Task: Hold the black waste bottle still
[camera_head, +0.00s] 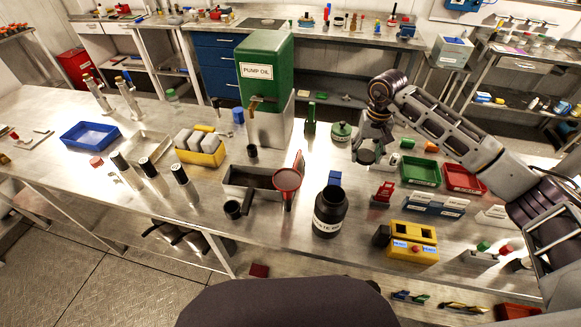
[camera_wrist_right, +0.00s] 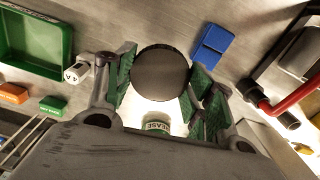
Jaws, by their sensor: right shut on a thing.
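The black waste bottle (camera_head: 330,212) stands upright on the metal bench, right of the middle in the head view. It has a pale label on its side, and its dark mouth faces up. My right gripper (camera_head: 367,150) is behind and to the right of the bottle, apart from it. It is shut on a dark round disc, like a lid (camera_head: 365,157). In the right wrist view the disc (camera_wrist_right: 160,72) sits between the green-padded fingers of the gripper (camera_wrist_right: 160,85). My left gripper is not in view, and nothing grips the bottle.
A yellow box (camera_head: 412,243) stands right of the bottle, and a blue block (camera_head: 334,179) behind it. A metal tray (camera_head: 236,179) and a red-rimmed funnel (camera_head: 288,180) are on its left. A green grease pot (camera_head: 341,131) stands near my right gripper.

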